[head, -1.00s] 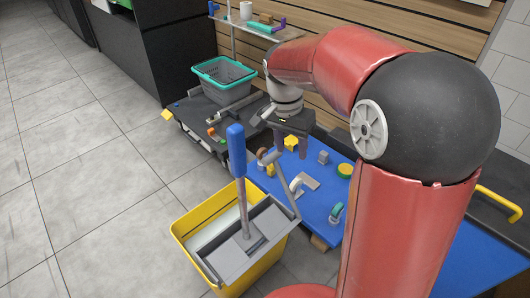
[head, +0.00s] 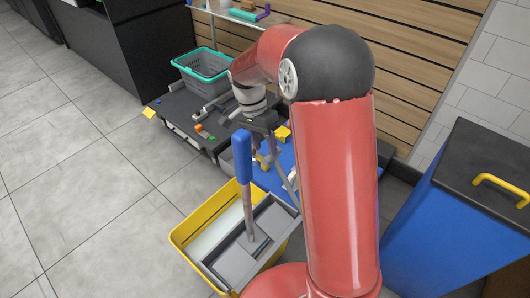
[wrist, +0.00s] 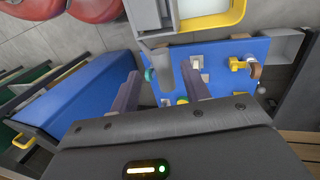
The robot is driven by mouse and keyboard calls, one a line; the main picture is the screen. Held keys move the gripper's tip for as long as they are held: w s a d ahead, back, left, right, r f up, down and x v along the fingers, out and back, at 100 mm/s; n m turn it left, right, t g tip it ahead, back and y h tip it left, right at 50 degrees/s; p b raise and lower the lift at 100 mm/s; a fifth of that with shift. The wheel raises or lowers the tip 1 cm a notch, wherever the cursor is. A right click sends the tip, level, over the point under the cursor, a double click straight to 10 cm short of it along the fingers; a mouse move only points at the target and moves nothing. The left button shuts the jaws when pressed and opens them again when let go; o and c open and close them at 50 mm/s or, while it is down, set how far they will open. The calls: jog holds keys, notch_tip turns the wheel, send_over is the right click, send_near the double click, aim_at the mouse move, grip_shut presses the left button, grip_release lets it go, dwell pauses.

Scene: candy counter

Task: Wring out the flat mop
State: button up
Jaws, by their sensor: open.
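The flat mop stands upright with its blue handle grip (head: 242,156) at the top. Its grey shaft goes down into the grey wringer (head: 245,258) on the yellow bucket (head: 183,240); the mop head is hidden inside. A thin grey lever (head: 287,186) rises from the wringer's right side, its top partly hidden near my gripper. My gripper (head: 262,135) is above and behind the bucket, pointing down. In the wrist view my gripper (wrist: 160,88) is open, with the lever's grey end (wrist: 155,60) near its fingertips. The yellow bucket rim (wrist: 212,20) shows beyond.
A blue board with small fittings (wrist: 220,55) lies below my gripper. A teal-rimmed grey basket (head: 203,70) sits on a dark low platform (head: 175,103). A blue bin with a black lid (head: 460,205) stands at right. The tiled floor at left is clear.

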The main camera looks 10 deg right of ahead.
aim_at(267, 156)
jog(key=shift+x, duration=1.8)
grip_shut()
